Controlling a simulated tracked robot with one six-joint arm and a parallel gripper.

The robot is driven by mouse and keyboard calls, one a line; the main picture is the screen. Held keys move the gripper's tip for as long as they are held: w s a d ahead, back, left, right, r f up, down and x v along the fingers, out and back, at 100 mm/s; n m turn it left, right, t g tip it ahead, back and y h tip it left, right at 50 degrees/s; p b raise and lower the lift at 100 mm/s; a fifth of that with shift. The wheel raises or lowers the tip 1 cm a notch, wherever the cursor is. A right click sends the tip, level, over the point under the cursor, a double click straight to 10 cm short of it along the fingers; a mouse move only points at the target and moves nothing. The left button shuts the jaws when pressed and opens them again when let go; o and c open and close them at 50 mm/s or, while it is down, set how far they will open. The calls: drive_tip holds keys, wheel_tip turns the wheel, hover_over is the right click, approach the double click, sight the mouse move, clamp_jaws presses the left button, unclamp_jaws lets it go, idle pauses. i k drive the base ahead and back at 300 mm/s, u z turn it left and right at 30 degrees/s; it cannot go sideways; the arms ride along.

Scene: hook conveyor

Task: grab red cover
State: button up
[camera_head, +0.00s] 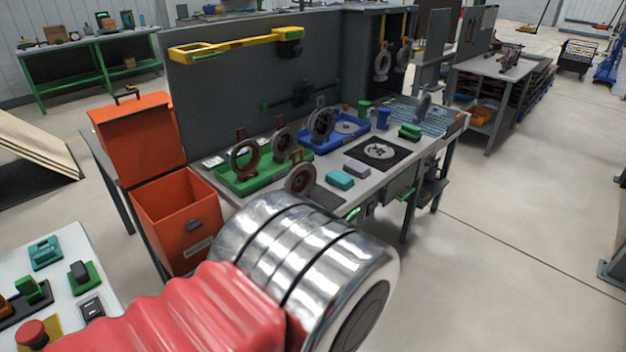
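Dark red round ring-shaped covers with upright tabs stand in and beside a green tray (232,187) on the workbench. One red cover (233,164) is at the left of the tray, and another dark red cover (274,145) is behind it to the right. A third brownish-red disc (291,183) is at the front right of the tray, close above my arm in the picture. I cannot tell which of these the task means. My red and chrome arm fills the lower middle; my gripper does not show.
A blue tray (308,149) with a grey ring, a black mat (398,154) and small teal and green blocks share the workbench. An open orange bin (165,235) stands at its left. A white table (62,300) with controls is at lower left.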

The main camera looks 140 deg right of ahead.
sight(303, 179)
drive_tip(key=k, duration=1.1)
drive_tip(key=z, duration=1.7)
